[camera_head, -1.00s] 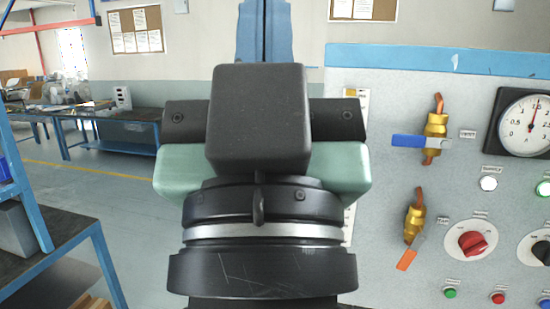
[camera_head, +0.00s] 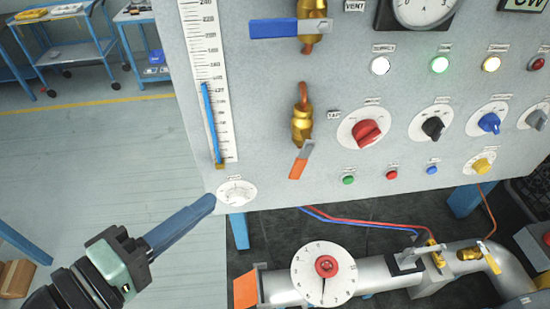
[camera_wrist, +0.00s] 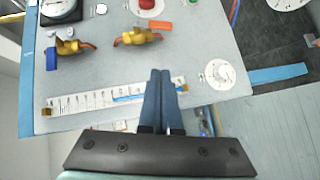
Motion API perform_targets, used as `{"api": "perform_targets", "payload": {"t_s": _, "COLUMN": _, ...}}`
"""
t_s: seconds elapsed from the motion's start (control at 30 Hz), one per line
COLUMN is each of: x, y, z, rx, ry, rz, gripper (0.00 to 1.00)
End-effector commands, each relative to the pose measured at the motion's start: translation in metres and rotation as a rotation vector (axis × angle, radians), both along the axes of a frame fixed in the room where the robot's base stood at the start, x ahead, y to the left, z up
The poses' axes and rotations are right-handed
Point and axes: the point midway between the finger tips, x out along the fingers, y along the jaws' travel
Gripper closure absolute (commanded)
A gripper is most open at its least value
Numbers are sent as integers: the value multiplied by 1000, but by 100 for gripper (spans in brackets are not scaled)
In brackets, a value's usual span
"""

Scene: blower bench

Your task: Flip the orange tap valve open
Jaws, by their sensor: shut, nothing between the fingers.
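The orange tap valve (camera_head: 302,125) is a brass valve on the grey panel, with a label reading TAP to its right. Its lever has an orange grip (camera_head: 298,168) and slants down and slightly left, off the line of the pipe. In the wrist view the tap valve (camera_wrist: 138,38) lies above and left of the fingers, with the orange grip (camera_wrist: 166,28) at its right end. My gripper (camera_head: 210,200) is shut and empty, below and left of the valve, near the panel's lower left corner. Its blue fingers (camera_wrist: 160,74) touch each other. It is apart from the lever.
A blue-handled valve (camera_head: 288,28) sits above the tap valve. A red knob (camera_head: 366,132) is to its right, a tall scale (camera_head: 207,90) to its left, and a small white dial (camera_head: 237,192) near my fingertips. A pipe with a round gauge (camera_head: 323,268) runs below the panel.

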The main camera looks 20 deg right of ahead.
Motion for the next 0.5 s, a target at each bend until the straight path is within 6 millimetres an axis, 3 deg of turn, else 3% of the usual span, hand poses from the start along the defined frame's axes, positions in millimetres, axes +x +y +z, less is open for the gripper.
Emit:
{"api": "perform_targets", "payload": {"t_s": 0.17, "x": 8, "y": -19, "z": -2, "rx": -3, "ry": 5, "rz": -8, "gripper": 100}}
{"api": "perform_targets", "payload": {"t_s": 0.5, "x": 44, "y": -81, "z": -13, "rx": -2, "ry": 4, "rz": -8, "gripper": 100}}
